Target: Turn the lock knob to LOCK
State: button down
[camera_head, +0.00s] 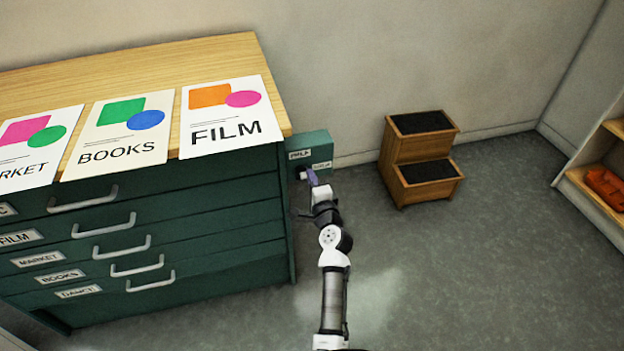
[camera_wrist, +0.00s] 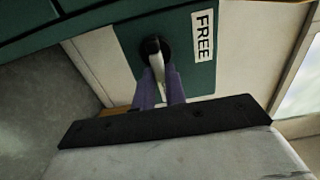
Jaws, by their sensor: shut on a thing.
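The lock knob (camera_wrist: 153,46) has a pale lever on a dark round base, set on a green lock panel (camera_wrist: 190,75). A white label reading FREE (camera_wrist: 203,34) is on the panel, to the right of the knob in the wrist view. In the head view the green panel (camera_head: 318,142) is beside the cabinet's right side, with two small labels too blurred to read surely. My gripper (camera_wrist: 160,78) has its purple fingers shut on the lever, one on each side. In the head view my gripper (camera_head: 312,178) is at the panel's front and mostly hides the knob.
A green drawer cabinet (camera_head: 200,200) with a wooden top and several posters stands at the left, its handles sticking out. A wooden step stool (camera_head: 420,155) stands right of the panel. A shelf (camera_head: 590,190) is at the far right. The grey floor (camera_head: 490,270) is clear.

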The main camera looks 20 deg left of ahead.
dwell(0.3)
jog(key=c, duration=1.4)
grip_release()
jog(key=shift+c, duration=0.2)
jog(key=b+v, duration=0.3)
jog(key=v, duration=1.1)
